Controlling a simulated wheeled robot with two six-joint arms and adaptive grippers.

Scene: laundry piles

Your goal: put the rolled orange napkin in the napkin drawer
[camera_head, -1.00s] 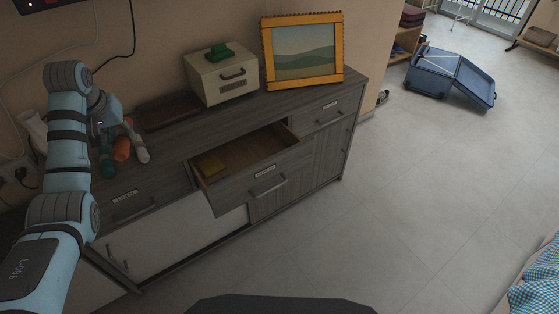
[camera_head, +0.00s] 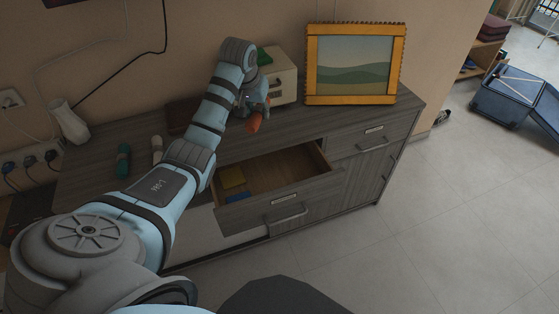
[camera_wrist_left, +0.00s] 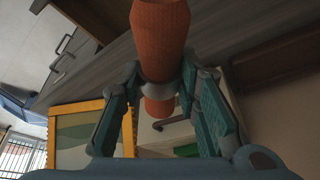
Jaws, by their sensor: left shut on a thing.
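The rolled orange napkin (camera_head: 253,122) is held in my left gripper (camera_head: 256,106), above the dresser top near its front edge and behind the open drawer. In the left wrist view the orange napkin (camera_wrist_left: 160,30) passes between the two fingers of my left gripper (camera_wrist_left: 160,88), which are closed around it. A drawer (camera_head: 322,187) in the dresser's top row is pulled open. Its label is too small to read. My right gripper is out of view.
A green roll (camera_head: 123,160) and a white roll (camera_head: 157,150) stay on the dresser top (camera_head: 95,168) at left. A cream box (camera_head: 284,80) and an orange-framed picture (camera_head: 354,62) stand at the back. A white vase (camera_head: 68,121) is far left.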

